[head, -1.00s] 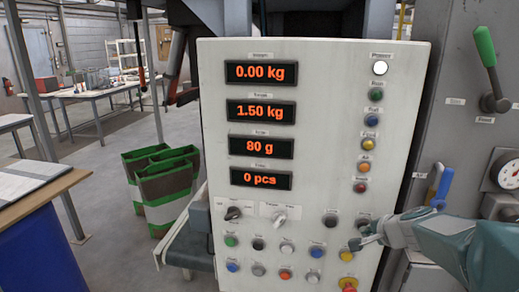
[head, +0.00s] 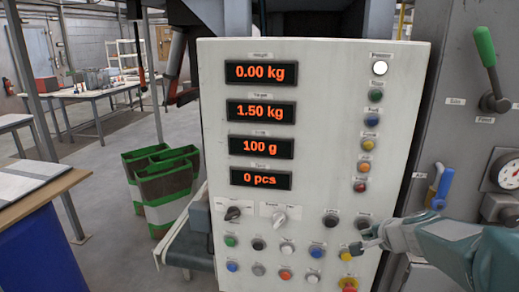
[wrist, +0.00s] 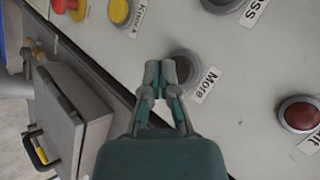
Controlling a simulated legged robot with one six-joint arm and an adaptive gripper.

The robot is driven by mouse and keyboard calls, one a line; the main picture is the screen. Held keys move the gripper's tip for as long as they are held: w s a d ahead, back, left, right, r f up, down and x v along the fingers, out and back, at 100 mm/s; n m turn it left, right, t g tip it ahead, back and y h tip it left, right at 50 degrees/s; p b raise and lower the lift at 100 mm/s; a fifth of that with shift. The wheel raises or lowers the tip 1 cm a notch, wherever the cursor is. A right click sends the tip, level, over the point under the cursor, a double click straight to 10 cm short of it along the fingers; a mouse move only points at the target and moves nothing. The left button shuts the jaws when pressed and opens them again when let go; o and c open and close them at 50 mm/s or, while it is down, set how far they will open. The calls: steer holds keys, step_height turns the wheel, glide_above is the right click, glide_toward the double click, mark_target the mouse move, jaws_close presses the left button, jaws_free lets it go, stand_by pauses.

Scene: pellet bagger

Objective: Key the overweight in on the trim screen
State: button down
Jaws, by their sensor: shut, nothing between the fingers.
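The trim screen (head: 261,146), third of the stacked displays on the panel, reads 100 g in orange digits. My gripper (head: 360,246) is shut and empty at the lower right of the panel, pointing at its face. In the wrist view its closed fingertips (wrist: 160,74) overlap the edge of a dark button (wrist: 186,68) labelled "More". Whether they touch it cannot be told. Another dark button (wrist: 222,3), its label ending in "ess", sits above, partly cut off. In the head view the More button (head: 364,223) is just above the fingertips.
Other displays read 0.00 kg, 1.50 kg (head: 261,112) and 0 pcs. Coloured buttons and two rotary knobs (head: 279,218) crowd the panel. A red mushroom button (head: 349,286) is below my gripper. A green-handled lever (head: 485,47) and a gauge (head: 507,172) are at right.

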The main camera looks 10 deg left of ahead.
steer(key=s, duration=0.6)
stand_by(0.3)
steer(key=s+a+r+n+g, duration=0.1)
steer(key=s+a+n, duration=0.15)
steer(key=s, duration=0.45)
steer(key=s+a+r+n+g, duration=0.1)
steer(key=s+a+r+n, duration=0.1)
steer(key=s+n, duration=0.3)
steer(key=s+d+n+g+h, duration=0.1)
steer(key=s+d+n+h, duration=0.2)
steer(key=s, duration=0.9)
steer(key=shift+s+d+f+h, duration=0.2)
steer(key=shift+d+f+h, duration=0.25)
steer(key=shift+d, duration=0.1)
steer(key=shift+n, duration=0.25)
stand_by(1.3)
